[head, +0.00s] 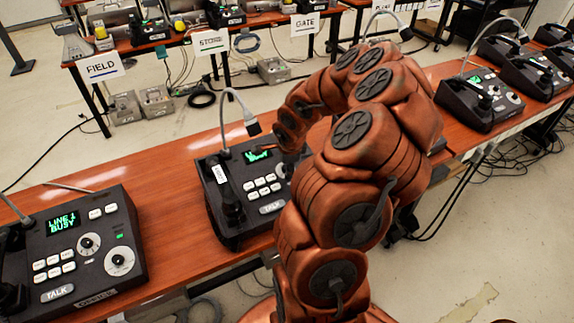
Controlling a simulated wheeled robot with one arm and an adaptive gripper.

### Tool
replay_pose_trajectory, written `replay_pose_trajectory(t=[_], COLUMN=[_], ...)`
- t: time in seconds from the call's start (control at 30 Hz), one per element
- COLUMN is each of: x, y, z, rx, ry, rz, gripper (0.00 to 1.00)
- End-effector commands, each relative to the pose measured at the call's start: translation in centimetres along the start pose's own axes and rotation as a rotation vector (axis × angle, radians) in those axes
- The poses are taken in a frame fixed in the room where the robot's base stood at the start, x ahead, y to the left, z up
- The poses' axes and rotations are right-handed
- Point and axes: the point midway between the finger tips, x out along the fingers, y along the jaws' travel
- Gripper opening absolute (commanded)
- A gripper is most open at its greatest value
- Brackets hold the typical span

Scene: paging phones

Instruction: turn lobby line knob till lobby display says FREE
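A black paging phone console (248,185) stands on the wooden table in the middle, with a gooseneck microphone, a handset, white buttons and a TALK bar. Its small green-lit display (257,155) is partly covered by my arm and I cannot read it. A round knob (280,170) shows partly at its right side. My gripper (288,152) is over the upper right of this console; its fingers are too dark and hidden to tell open from shut, or whether they touch the knob. No label reading LOBBY is legible.
A console (120,258) at the left has two round dials and a display (62,222) reading LINE 1 BUSY. Another console (480,100) stands to the right, with several more beyond. Cables lie on the floor.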

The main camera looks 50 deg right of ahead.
Motion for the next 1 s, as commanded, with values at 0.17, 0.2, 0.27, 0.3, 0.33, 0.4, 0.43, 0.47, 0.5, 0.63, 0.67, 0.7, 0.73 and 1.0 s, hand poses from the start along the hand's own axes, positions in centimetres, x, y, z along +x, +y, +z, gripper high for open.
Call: replay_pose_trajectory(t=[0.17, 0.2, 0.27, 0.3, 0.33, 0.4, 0.43, 0.47, 0.5, 0.63, 0.67, 0.7, 0.73, 1.0], x=[-0.01, -0.01, -0.01, -0.01, -0.01, -0.01, -0.01, -0.01, -0.01, -0.01, -0.01, -0.02, -0.02, -0.07], y=[-0.01, -0.01, -0.01, -0.01, -0.01, -0.01, -0.01, -0.01, -0.01, 0.00, -0.01, -0.01, -0.01, -0.13], z=[0.00, 0.00, 0.01, 0.01, 0.01, 0.01, 0.01, 0.01, 0.01, 0.02, 0.02, 0.02, 0.03, 0.16], rx=[0.000, 0.000, 0.000, 0.000, 0.000, 0.000, 0.000, 0.000, 0.000, 0.000, 0.001, 0.004, 0.008, 0.109], ry=[0.000, 0.000, 0.000, 0.000, 0.000, 0.000, 0.000, 0.000, 0.000, 0.000, 0.000, 0.000, 0.000, 0.000], rz=[0.000, 0.000, 0.000, 0.000, 0.000, 0.000, 0.000, 0.000, 0.000, 0.000, 0.000, 0.000, 0.000, 0.004], gripper=[0.35, 0.31, 0.25, 0.20, 0.17, 0.10, 0.07, 0.04, 0.00, 0.00, 0.00, 0.00, 0.00, 0.00])
